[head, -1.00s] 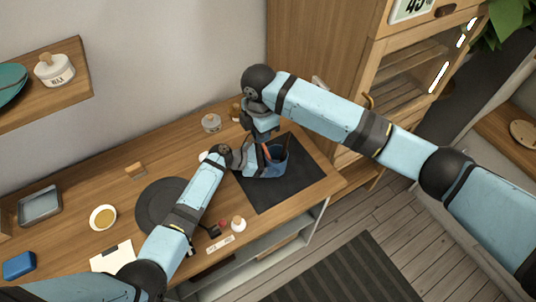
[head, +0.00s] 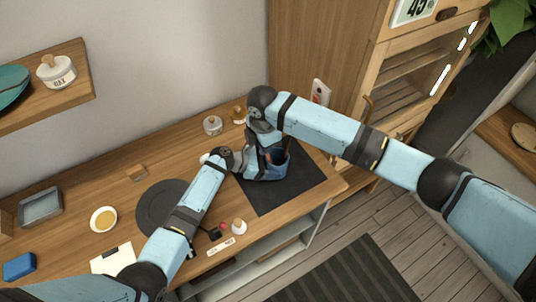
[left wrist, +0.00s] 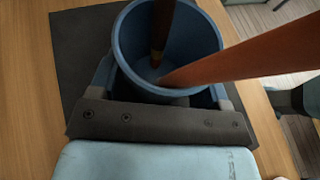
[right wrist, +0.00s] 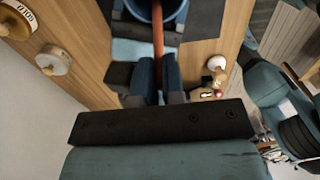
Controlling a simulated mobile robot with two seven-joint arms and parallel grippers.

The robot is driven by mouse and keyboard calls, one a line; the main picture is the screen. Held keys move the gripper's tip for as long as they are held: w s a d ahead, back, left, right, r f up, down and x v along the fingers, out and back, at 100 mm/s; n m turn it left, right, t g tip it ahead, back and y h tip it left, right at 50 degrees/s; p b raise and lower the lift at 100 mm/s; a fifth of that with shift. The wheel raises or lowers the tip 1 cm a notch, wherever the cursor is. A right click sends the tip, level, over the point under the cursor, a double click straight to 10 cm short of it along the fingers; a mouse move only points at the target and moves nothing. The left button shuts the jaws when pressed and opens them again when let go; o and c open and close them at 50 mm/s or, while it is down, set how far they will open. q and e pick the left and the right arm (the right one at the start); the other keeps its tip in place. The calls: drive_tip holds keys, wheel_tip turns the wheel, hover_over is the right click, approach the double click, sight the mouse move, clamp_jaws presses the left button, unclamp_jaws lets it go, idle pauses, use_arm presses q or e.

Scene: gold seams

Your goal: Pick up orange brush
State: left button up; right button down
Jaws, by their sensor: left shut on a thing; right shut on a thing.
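A blue cup (head: 279,168) stands on the dark mat, and my left gripper (left wrist: 165,85) is shut around it. In the left wrist view, the orange brush (left wrist: 245,58) leans out of the cup to the right, and a dark brown brush (left wrist: 162,25) stands in the cup beside it. My right gripper (right wrist: 157,75) is above the cup and shut on the orange brush, whose handle (right wrist: 158,35) runs between its fingers towards the cup. In the head view, my right wrist hides most of the brushes.
The dark mat (head: 295,192) lies at the desk's right end. A dark round plate (head: 160,208) is left of my left forearm. A small yellow bowl (head: 103,219), a grey tray (head: 41,206) and a lidded jar (head: 212,125) stand on the desk. A wooden cabinet (head: 330,50) rises behind.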

drive_tip(key=shift+r, duration=0.1)
wheel_tip(320, 180, up, 10)
drive_tip(key=shift+f, duration=0.1)
idle(0.3)
use_arm(q)
drive_tip(key=o, duration=1.1)
drive_tip(key=shift+a, duration=0.1)
drive_tip(key=v, duration=1.2)
drive_tip(key=shift+r, duration=0.1)
